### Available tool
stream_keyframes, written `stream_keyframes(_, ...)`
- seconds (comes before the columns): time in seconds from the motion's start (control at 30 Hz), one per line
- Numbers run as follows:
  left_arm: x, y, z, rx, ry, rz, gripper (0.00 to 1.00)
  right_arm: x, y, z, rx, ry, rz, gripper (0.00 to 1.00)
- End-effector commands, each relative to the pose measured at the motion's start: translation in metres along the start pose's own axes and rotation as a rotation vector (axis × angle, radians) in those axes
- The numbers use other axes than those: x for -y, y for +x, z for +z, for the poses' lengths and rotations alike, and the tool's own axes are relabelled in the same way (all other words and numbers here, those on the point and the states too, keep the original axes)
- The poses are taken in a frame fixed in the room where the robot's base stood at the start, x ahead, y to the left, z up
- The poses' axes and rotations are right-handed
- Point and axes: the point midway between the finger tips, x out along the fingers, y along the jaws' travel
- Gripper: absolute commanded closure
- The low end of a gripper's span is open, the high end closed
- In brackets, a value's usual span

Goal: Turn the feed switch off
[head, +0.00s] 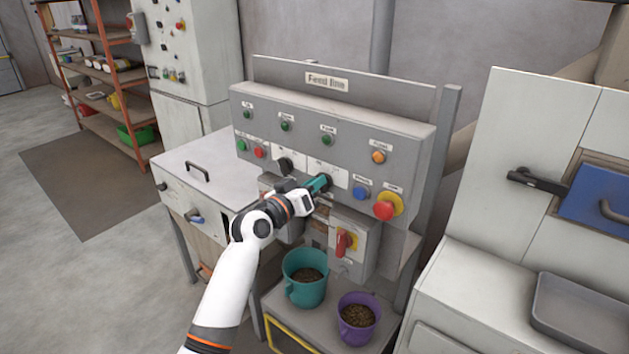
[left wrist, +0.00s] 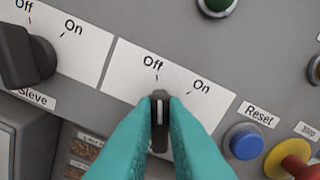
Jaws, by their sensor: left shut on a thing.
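The control panel (head: 300,110) under the "Feed line" sign carries two black rotary switches side by side. My left gripper (head: 319,184) is shut on the right-hand knob. In the left wrist view its teal fingers pinch this black switch knob (left wrist: 160,112) from both sides. The white line on the knob points up toward "Off" rather than "On" on the white plate (left wrist: 120,78). The fingers hide any name label below it. The left-hand knob (left wrist: 25,55), labelled "Sleve", is beside it, untouched. My right gripper is not in view.
Right of the held knob are a blue Reset button (left wrist: 244,141) and a red stop button (head: 384,210) on yellow. A red-handled switch (head: 345,243) sits below. Teal (head: 304,290) and purple (head: 358,332) buckets of pellets stand underneath.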

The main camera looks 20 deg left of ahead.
Motion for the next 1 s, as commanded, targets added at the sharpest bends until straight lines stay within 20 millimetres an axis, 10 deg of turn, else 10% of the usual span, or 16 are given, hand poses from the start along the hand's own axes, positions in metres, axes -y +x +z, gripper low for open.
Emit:
stream_keyframes(0.77, -0.0011, 0.0, 0.0008, 0.002, -0.106, 0.0, 1.0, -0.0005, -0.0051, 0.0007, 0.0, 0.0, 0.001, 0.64)
stream_keyframes(0.9, -0.001, 0.0, 0.0008, 0.002, -0.105, 0.0, 0.67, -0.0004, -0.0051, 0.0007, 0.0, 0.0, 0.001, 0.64)
stream_keyframes(1.0, -0.001, 0.0, 0.0006, 0.002, -0.104, 0.0, 0.66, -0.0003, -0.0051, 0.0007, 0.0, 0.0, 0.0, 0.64)
